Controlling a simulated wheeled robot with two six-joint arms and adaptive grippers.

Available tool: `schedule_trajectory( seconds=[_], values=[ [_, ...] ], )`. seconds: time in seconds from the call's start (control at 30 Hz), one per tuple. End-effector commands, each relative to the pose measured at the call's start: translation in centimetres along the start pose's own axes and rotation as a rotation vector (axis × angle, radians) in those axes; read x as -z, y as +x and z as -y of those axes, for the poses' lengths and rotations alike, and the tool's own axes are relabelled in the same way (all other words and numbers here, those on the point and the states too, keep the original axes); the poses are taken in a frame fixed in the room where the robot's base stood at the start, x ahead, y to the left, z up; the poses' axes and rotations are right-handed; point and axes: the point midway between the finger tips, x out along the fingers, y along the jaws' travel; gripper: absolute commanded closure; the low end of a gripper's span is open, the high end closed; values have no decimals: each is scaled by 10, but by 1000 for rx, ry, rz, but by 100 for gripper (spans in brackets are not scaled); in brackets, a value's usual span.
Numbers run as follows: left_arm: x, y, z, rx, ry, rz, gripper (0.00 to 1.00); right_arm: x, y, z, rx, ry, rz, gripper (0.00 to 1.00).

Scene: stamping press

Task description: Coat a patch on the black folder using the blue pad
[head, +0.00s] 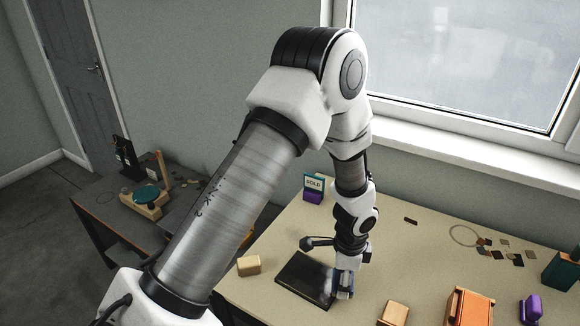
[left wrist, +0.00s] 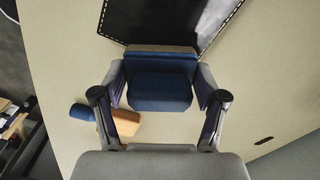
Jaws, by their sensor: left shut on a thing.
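The black folder (head: 303,279) lies flat on the beige table in the head view. In the left wrist view the folder (left wrist: 168,20) shows pale stitching along its edges. My left gripper (head: 344,290) is at the folder's right edge in the head view. In the left wrist view my left gripper (left wrist: 160,92) is shut on the blue pad (left wrist: 160,100), whose blue block sits between the fingers. The pad's far end overlaps the folder's near corner in that view; I cannot tell whether they touch. My right gripper is not in view.
A beige block (head: 248,265) stands left of the folder. A SOLD sign (head: 314,188) stands behind. An orange box (head: 467,307), a wooden block (head: 393,313) and a purple object (head: 531,308) stand at the front right. Small flat pieces (head: 490,246) lie at the right. Table behind the folder is mostly clear.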

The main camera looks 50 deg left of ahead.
Motion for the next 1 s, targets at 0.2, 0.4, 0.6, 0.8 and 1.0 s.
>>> schedule_trajectory(
  seconds=[0.2,0.4,0.6,0.8,1.0],
  values=[
    [0,-36,-1,-1,-4,0,66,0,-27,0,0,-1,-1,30],
    [0,-54,-1,-1,-7,0,66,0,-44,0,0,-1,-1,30],
    [0,-72,-2,-1,-10,0,66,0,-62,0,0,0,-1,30],
    [0,-80,-2,-1,-12,0,66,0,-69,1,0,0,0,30],
    [0,-79,-2,0,-12,0,66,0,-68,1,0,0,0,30]
  ],
)
